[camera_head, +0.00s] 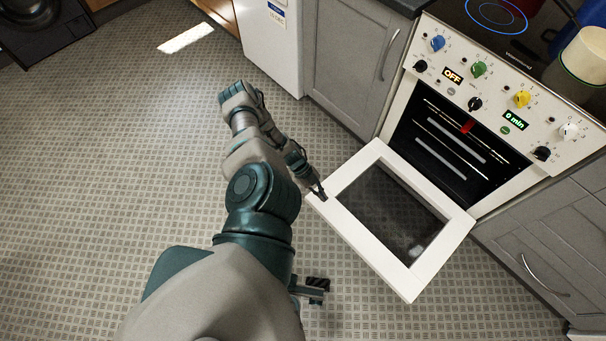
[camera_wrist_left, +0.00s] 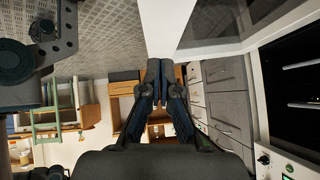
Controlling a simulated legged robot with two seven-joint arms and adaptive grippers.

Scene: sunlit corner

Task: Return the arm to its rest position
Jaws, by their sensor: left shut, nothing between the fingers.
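My left arm reaches up from the bottom of the head view, bent at the elbow. My left gripper (camera_head: 319,191) is at the near left corner of the lowered oven door (camera_head: 358,247); I cannot tell whether it touches it. In the left wrist view the two dark fingers (camera_wrist_left: 158,72) are together with nothing between them. The oven door, a white frame with a dark glass pane, hangs open and shows to the right of the fingers in the wrist view.
The white oven (camera_head: 490,95) has coloured knobs, with a red pot and a cream pot (camera_head: 585,55) on top. Grey cabinets (camera_head: 350,60) flank it. A white appliance (camera_head: 272,35) stands further left. The patterned floor (camera_head: 110,150) on the left is clear.

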